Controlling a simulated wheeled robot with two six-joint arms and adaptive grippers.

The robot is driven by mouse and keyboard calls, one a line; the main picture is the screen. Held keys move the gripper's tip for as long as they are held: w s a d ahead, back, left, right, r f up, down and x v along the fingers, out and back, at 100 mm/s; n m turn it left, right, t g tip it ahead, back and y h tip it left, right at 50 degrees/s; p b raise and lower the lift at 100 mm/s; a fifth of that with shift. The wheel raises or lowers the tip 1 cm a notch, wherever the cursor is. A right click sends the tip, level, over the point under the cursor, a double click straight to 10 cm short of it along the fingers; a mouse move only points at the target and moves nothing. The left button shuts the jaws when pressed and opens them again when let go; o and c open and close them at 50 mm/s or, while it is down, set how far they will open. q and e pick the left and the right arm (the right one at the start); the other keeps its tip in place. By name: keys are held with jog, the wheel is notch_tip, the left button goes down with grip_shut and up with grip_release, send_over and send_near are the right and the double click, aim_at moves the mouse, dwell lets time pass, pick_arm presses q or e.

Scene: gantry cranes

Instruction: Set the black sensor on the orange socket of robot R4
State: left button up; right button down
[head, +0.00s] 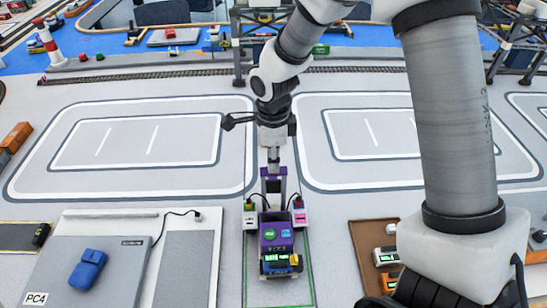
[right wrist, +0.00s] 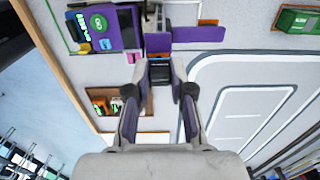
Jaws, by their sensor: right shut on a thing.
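My right gripper (head: 273,152) hangs above the far end of a purple robot (head: 276,238) with a round green mark. In the right wrist view my right gripper (right wrist: 160,82) is shut on the black sensor (right wrist: 161,72), a small dark block between the fingertips. The purple robot (right wrist: 112,28) shows at the upper left there. A purple part (right wrist: 198,35) with an orange patch (right wrist: 208,22) lies just beyond the sensor; I cannot tell whether that patch is the socket. Whether the sensor touches anything is unclear. My left gripper is not in view.
A green (head: 250,216) and a pink device (head: 299,216) flank the robot closely, with cables. A grey PC4 panel (head: 120,262) with a blue object (head: 87,269) stands left. A brown tray (head: 364,240) lies right. White-marked floor on both sides is clear.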

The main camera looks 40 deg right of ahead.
jog(key=shift+f, duration=0.35)
dwell(0.7)
jog(key=c, duration=0.9)
grip_release()
jog(key=shift+c, duration=0.2)
notch_tip(320, 180, up, 12)
